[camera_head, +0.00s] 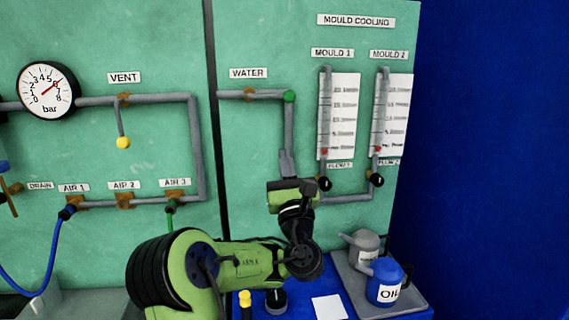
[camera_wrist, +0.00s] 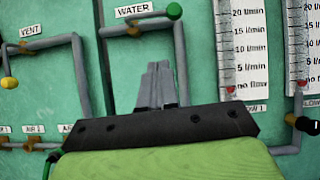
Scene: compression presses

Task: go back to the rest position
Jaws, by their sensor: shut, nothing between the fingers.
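My gripper (camera_head: 287,163) points upward in front of the green panel, just below the water pipe in the head view. In the wrist view its two grey fingers (camera_wrist: 157,86) stand together, shut with nothing between them. My green and black arm reaches up from the lower middle of the head view and hides part of the panel's lower edge. The water valve with a green knob (camera_head: 289,96) sits above my gripper; the knob also shows in the wrist view (camera_wrist: 174,11). I cannot tell how far the fingers are from the pipe.
Two flow gauges (camera_head: 338,115) with black knobs (camera_head: 324,184) are to the right of my gripper. A blue oil can (camera_head: 386,283) and a grey can (camera_head: 364,247) stand on a tray (camera_head: 350,272) at the lower right. The vent handle (camera_head: 123,142) and a pressure gauge (camera_head: 48,91) are at left.

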